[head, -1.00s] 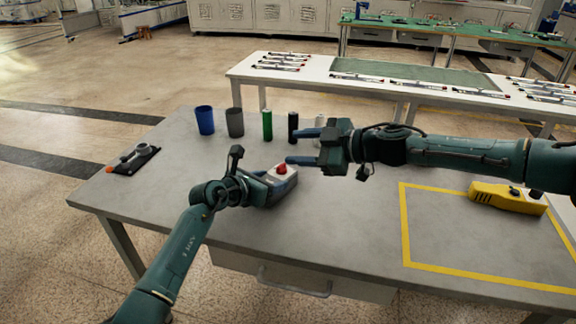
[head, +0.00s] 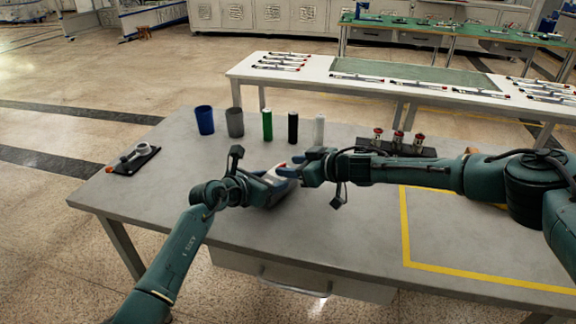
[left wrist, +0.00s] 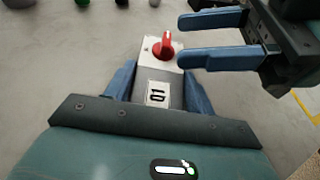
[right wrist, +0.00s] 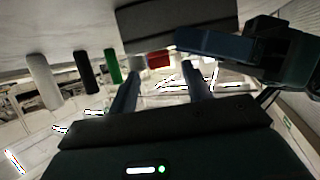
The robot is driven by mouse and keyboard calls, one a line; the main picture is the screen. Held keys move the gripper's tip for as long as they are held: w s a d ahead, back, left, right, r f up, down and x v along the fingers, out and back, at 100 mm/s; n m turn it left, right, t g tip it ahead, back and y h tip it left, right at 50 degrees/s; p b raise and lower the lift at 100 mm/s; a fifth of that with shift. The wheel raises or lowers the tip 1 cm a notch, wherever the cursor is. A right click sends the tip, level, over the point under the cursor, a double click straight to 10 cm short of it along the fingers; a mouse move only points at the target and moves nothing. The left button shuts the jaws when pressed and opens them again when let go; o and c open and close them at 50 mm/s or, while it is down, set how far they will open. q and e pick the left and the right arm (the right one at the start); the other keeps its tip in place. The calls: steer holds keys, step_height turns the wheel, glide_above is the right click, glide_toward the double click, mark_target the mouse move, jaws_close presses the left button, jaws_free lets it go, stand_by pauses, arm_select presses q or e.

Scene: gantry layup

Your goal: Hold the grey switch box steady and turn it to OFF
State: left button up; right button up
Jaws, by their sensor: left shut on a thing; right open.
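The grey switch box (head: 270,180) lies on the table, partly hidden by the grippers in the head view. In the left wrist view the box (left wrist: 158,75) shows a red knob (left wrist: 163,46) on its top face and a label. My left gripper (head: 262,184) is shut on the box, one blue finger on each side (left wrist: 158,88). My right gripper (head: 296,168) is open at the knob's right. Its two blue fingers (left wrist: 195,39) are apart, their tips close to the knob; contact is unclear. The knob (right wrist: 158,60) shows beyond these fingers in the right wrist view.
Behind stand a blue cup (head: 204,120), a grey cup (head: 235,122) and green (head: 267,125), black (head: 293,127) and white (head: 319,130) cylinders. A black rack (head: 410,150) holds red-topped parts. Yellow tape (head: 405,225) marks the right. A tool tray (head: 133,160) lies left.

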steer(key=shift+x, duration=1)
steer(key=shift+c, duration=0.2)
steer(key=c, duration=1)
steer(key=shift+o, duration=0.2)
steer(key=shift+w+d+r+n+g+y, duration=0.1)
steer(key=shift+w+n+g+y, duration=0.1)
steer(key=shift+n+g+y, duration=0.3)
steer(key=shift+w+n+g+y, duration=0.15)
steer(key=shift+n+g+y, duration=0.15)
steer(key=shift+n+g, duration=0.5)
steer(key=shift+n, duration=0.1)
steer(key=shift+d+y, duration=0.1)
steer(key=shift+y, duration=0.2)
steer(key=o, duration=1)
steer(key=shift+s, duration=0.1)
